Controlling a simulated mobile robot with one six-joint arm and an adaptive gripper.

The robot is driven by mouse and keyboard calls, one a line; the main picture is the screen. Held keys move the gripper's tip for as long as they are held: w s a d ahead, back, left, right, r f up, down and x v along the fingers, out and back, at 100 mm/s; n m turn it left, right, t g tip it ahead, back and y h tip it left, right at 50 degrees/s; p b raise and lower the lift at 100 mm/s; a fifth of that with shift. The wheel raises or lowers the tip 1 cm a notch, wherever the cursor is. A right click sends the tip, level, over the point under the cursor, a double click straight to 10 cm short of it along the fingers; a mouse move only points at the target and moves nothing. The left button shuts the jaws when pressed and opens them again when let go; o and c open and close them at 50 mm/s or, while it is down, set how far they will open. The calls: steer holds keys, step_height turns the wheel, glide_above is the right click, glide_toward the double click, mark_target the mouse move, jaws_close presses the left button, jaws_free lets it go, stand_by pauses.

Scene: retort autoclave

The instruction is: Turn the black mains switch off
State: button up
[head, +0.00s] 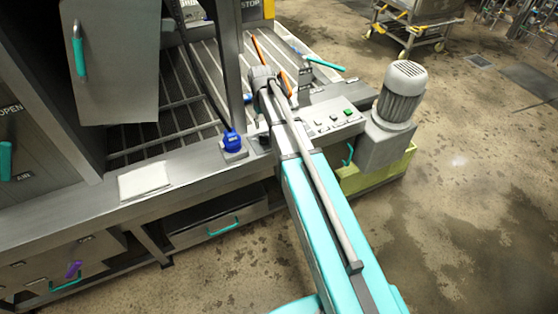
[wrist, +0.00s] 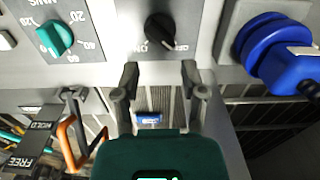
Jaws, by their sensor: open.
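The black mains switch (head: 278,102) cannot be made out clearly behind my arm in the head view. A gap shows between the fingertips and the knob. In the head view my gripper (head: 263,82) is at the panel, mostly hidden by my arm.
A blue plug (wrist: 275,48) with a black cable sits right of the switch. A teal dial (wrist: 53,38) with a number scale is at left. An orange-handled lever (wrist: 68,135) and a FREE/HOLD plate (wrist: 32,145) lie below left. A grey motor (head: 402,92) stands right of my arm.

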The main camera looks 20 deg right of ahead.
mark_target(264, 136)
steer(key=shift+r+p, duration=3.15)
steer(key=shift+r, duration=0.35)
steer(key=s+f+m+b, duration=0.1)
steer(key=s+f+b, duration=0.2)
steer(key=s, duration=0.8)
steer(key=s+f+m+b, duration=0.1)
steer(key=s+f+b, duration=0.2)
steer(key=s, duration=0.7)
steer(key=shift+s+a, duration=0.3)
steer(key=shift+s, duration=0.1)
